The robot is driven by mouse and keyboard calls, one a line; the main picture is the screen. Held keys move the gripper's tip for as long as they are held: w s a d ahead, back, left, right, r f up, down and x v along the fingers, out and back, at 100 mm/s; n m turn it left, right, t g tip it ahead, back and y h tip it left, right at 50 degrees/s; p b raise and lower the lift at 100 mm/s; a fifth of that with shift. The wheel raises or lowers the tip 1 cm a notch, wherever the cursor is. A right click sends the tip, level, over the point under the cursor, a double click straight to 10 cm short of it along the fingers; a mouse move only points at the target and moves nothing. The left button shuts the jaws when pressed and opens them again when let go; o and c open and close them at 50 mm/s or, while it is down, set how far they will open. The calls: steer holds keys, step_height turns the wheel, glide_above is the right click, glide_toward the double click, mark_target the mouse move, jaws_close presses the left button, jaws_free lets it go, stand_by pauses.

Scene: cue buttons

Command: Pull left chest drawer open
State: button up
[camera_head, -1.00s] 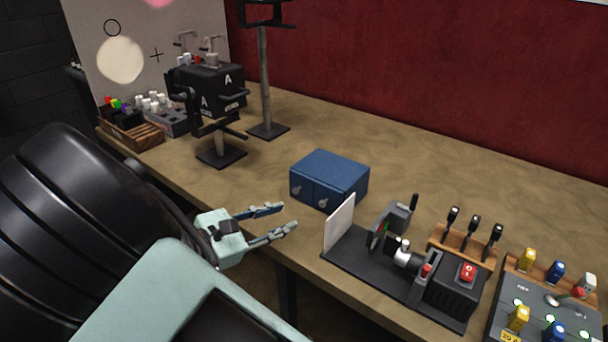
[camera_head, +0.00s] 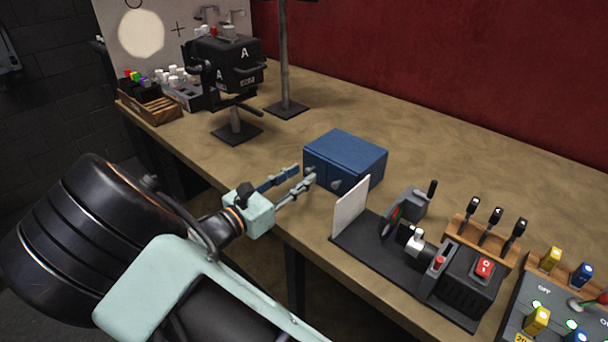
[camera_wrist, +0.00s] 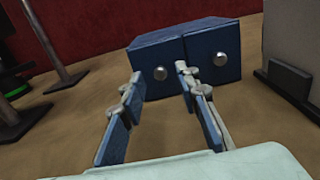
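The small blue chest (camera_head: 352,155) stands on the table, with two drawer fronts side by side, both looking shut. In the wrist view the left drawer's round metal knob (camera_wrist: 160,73) and the right drawer's knob (camera_wrist: 220,60) show. My gripper (camera_head: 301,176) is open and points at the chest front, close to the left drawer. In the wrist view its fingers (camera_wrist: 157,82) are spread on either side of the left knob, with the knob beyond the tips. In the head view the right fingertip hides the left knob. I cannot tell whether any fingertip touches the chest.
A white panel (camera_head: 350,206) on a black-based device stands just right of the chest. Black stands, one bearing a camera-like box (camera_head: 226,72), are at the back left. A control panel (camera_head: 545,310) is at the right. The table is clear behind the chest.

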steer(key=shift+x, duration=1.05)
jaws_close()
